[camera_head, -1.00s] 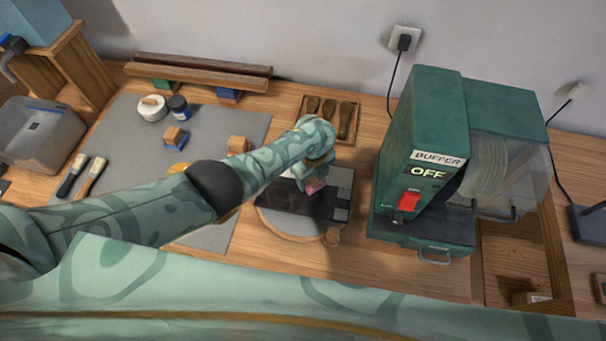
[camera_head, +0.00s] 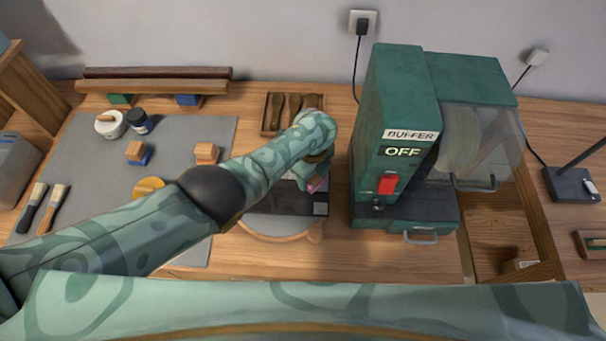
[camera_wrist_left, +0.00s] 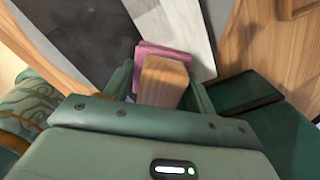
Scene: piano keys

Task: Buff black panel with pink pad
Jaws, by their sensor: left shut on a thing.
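The black panel (camera_head: 278,200) lies flat on a round board on the bench, with a grey and white strip along its right side. My left gripper (camera_head: 314,180) is over the panel's right part and shut on the pink pad. In the left wrist view the pad's wooden grip (camera_wrist_left: 163,80) sits between the fingers. The pink pad (camera_wrist_left: 160,52) lies below it, at the border of the black panel (camera_wrist_left: 85,35) and the light strip (camera_wrist_left: 170,30). I cannot tell whether the pad touches the surface. My right gripper is not in view.
A green buffer machine (camera_head: 400,130), marked OFF with a red switch, stands close to the right. A wooden tray of tools (camera_head: 270,112) lies behind the panel. A grey mat (camera_head: 85,190) with brushes, jars and blocks is at left. Free bench lies in front.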

